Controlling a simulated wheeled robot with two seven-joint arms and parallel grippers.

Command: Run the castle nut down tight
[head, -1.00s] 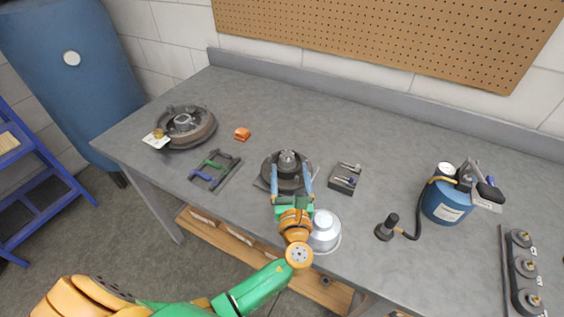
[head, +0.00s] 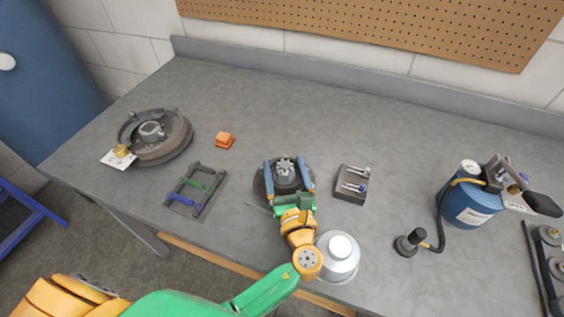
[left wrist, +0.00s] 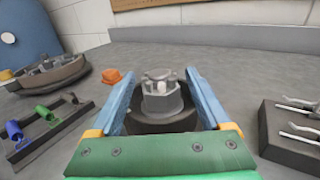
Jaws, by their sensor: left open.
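The castle nut (head: 286,165) is a grey slotted nut on top of a dark round hub (head: 283,186) on the bench. It also shows in the left wrist view (left wrist: 160,97), upright in the middle with a lighter stud end in its centre. My left gripper (head: 289,170) is open, with one blue finger on each side of the nut. In the left wrist view the gripper (left wrist: 160,90) shows gaps between both fingers and the nut. The front lower part of the hub is hidden by the gripper. My right gripper is not in view.
A silver domed cap (head: 338,257) stands close to my left wrist. A dark block with pliers (head: 351,184) is to the right, a rack (head: 196,188) to the left. The bench back is clear.

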